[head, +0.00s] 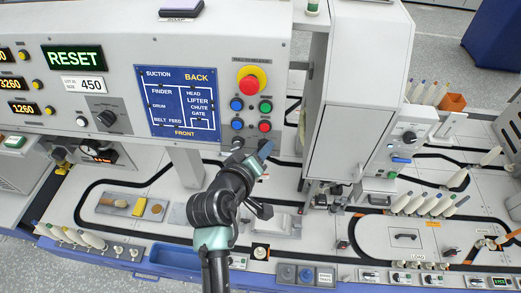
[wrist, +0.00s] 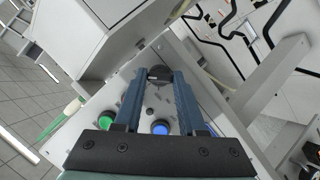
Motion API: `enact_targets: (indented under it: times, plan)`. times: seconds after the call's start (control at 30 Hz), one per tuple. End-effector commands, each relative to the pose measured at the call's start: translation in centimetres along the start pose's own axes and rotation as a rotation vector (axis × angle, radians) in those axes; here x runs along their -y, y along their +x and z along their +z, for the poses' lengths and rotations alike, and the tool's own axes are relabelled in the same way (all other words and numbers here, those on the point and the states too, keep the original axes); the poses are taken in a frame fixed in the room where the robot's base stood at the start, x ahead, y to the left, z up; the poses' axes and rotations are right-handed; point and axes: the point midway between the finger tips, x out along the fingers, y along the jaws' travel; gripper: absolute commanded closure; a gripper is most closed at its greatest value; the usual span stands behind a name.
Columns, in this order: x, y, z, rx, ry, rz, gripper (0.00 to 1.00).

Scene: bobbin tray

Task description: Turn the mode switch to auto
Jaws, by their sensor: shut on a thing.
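The black knob (wrist: 160,73), apparently the mode switch, sits on the grey control panel (head: 215,50). In the wrist view it is between the fingertips of my gripper (wrist: 158,78), which is shut on it. In the head view my gripper (head: 250,151) reaches the panel's lower right corner, below the coloured buttons, and partly covers this spot. I cannot read the knob's label or its setting.
A red emergency stop (head: 250,84) sits above blue, green and red buttons. A green button (wrist: 105,122) and a blue button (wrist: 160,127) are close to my fingers. A grey cabinet (head: 347,140) stands right of the panel. Another rotary knob (head: 107,117) is at the left.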

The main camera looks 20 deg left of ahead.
Motion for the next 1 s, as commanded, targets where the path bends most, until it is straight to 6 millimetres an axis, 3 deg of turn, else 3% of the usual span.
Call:
enact_targets:
  times: [0.3, 0.33, 0.5, 0.83, 1.0]
  plan:
    - [0.1, 0.0, 0.0, 0.0, 0.003, -0.002, 1.0]
    - [0.1, 0.0, 0.0, 0.0, 0.003, -0.002, 0.58]
    - [0.1, 0.0, 0.0, 0.0, 0.002, -0.001, 0.3]
    - [0.0, -0.2, 0.0, -0.001, 0.001, 0.0, 0.3]
    - [0.1, -1.6, 0.1, -0.002, 0.0, -0.001, 0.3]
